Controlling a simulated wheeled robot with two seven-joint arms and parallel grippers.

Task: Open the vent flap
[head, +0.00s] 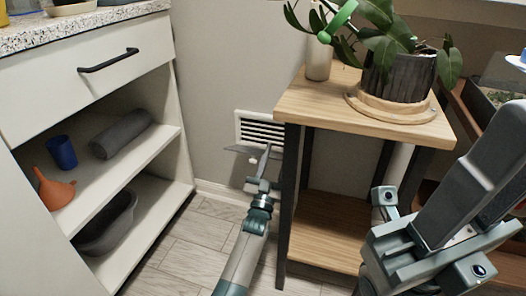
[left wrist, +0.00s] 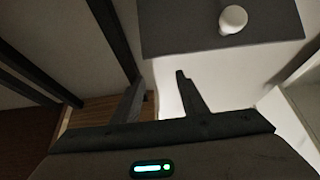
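The vent (head: 262,128) is a white louvred grille low on the wall, left of the plant stand. Its grey flap (head: 240,150) juts out from the lower part, with louvres showing above it. In the left wrist view the flap (left wrist: 190,38) is a dark flat panel with a round white knob (left wrist: 233,18). My left gripper (head: 264,162) is just in front of the flap. In the left wrist view its fingers (left wrist: 158,88) are apart with nothing between them, and the knob is beyond them, up and right. My right gripper's fingers do not show.
The wooden plant stand (head: 330,105) bears a potted plant (head: 400,75) and stands close to my left gripper's right. An open-shelved cabinet (head: 140,160) at left holds a blue cup (head: 62,152), an orange funnel (head: 54,190) and a grey roll (head: 122,134). Floor between is clear.

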